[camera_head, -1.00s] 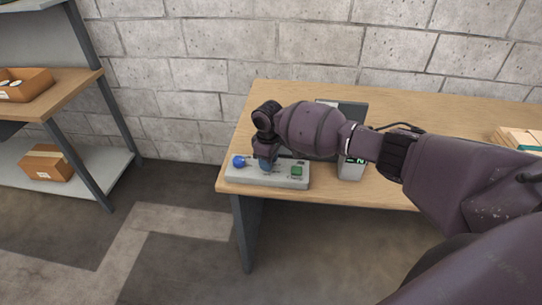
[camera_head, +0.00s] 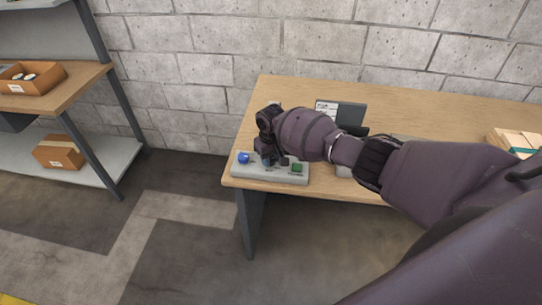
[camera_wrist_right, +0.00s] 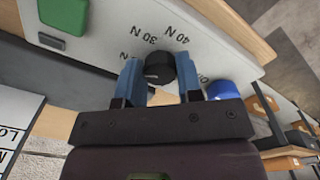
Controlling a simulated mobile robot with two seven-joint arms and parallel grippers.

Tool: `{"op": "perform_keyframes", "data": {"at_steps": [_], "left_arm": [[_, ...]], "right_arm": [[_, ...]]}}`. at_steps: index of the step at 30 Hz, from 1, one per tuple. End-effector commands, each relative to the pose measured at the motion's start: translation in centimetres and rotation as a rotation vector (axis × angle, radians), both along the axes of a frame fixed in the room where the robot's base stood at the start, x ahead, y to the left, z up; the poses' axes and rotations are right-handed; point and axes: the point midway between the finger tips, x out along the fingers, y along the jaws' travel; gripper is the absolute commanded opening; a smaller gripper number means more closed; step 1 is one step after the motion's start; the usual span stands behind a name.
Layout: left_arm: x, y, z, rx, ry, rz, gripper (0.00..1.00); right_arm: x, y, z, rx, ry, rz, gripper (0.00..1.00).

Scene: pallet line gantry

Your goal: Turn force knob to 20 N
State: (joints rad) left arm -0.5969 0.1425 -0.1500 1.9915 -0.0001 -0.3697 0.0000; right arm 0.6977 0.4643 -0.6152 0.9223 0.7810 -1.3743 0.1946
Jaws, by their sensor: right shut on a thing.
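The black force knob (camera_wrist_right: 160,68) sits on the pale control panel (camera_wrist_right: 107,45), among printed force marks; 30 N and 40 N are readable. The 20 N mark cannot be made out. My right gripper (camera_wrist_right: 160,75) is shut on the knob, one blue finger on each side. In the head view the panel (camera_head: 250,175) lies at the table's front left corner, with my right gripper (camera_head: 267,160) over its middle; the knob is mostly hidden there. My left gripper is not in view.
A blue button (camera_head: 244,158) and a green button (camera_head: 297,167) flank the gripper on the panel. A dark grey device (camera_head: 350,113) stands behind my right arm on the wooden table (camera_head: 400,95). A shelf with boxes stands at left.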

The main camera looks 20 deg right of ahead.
Motion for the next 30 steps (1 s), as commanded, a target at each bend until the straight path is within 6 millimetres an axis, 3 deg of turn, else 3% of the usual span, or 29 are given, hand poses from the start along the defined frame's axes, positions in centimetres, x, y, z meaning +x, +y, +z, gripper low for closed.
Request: {"op": "perform_keyframes", "data": {"at_steps": [11, 12, 16, 25, 30], "left_arm": [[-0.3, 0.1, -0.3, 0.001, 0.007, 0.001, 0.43], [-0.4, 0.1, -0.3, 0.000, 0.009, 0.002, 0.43], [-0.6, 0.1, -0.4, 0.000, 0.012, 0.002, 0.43], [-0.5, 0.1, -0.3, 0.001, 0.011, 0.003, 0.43], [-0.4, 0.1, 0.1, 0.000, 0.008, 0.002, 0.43]], "right_arm": [[0.0, 0.0, -0.1, 0.001, 0.000, -0.002, 0.10], [0.0, 0.0, -0.1, 0.001, 0.000, -0.002, 0.39], [0.0, 0.0, 0.0, 0.000, 0.000, -0.002, 0.59], [0.0, 0.0, 0.2, 0.000, -0.001, -0.001, 0.59], [0.1, 0.0, 1.8, 0.001, -0.003, 0.000, 0.59]]}}
